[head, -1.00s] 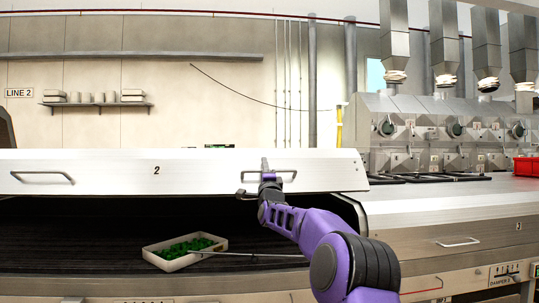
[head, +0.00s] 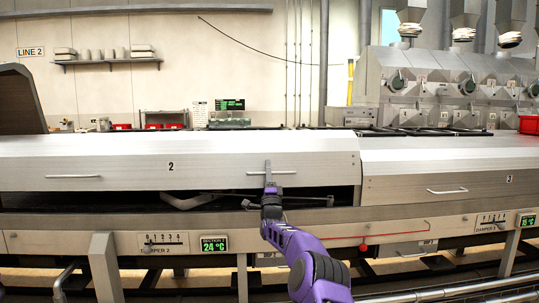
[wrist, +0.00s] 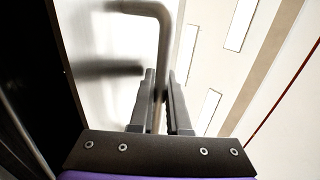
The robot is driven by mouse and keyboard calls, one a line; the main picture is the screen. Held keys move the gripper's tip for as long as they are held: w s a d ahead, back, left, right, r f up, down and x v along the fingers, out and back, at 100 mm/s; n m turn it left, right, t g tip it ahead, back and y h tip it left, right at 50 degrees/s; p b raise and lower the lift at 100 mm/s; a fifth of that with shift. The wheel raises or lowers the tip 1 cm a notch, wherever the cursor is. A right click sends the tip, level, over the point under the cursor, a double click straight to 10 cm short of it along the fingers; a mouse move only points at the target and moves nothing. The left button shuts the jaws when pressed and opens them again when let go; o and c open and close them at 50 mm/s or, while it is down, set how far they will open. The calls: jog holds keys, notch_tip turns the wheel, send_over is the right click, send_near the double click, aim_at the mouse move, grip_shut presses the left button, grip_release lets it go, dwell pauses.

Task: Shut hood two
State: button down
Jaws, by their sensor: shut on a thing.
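Hood two (head: 120,160) is a long pale metal cover with a black "2" on its front, in the head view. It is lowered most of the way, with a dark gap (head: 100,200) under its front edge. It has two bar handles, a left one (head: 73,176) and a right one (head: 290,172). My gripper (head: 267,181) is at the right handle, in front of the hood. In the wrist view, the fingers (wrist: 161,85) are closed around the bent metal bar of that handle (wrist: 158,30).
Hood three (head: 450,170) is shut to the right. A dark raised hood (head: 20,100) stands at the far left. Below are a damper scale (head: 162,243), a 24 °C display (head: 214,244), a red lever (head: 363,247) and pipes in front.

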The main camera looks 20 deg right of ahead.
notch_tip(320, 180, down, 11)
jog(key=w, duration=0.2)
jog(key=shift+d+f+b, duration=0.2)
jog(key=shift+b, duration=0.25)
jog(key=c, duration=0.9)
grip_release()
jog(key=shift+s+r, duration=0.1)
jog(key=shift+s, duration=0.1)
jog(key=v, duration=0.5)
jog(key=p+v, duration=0.1)
jog(key=v, duration=0.5)
jog(key=s+r+p+v, duration=0.1)
jog(key=v, duration=0.4)
jog(key=shift+s+a+f, duration=0.1)
jog(key=shift+s, duration=0.05)
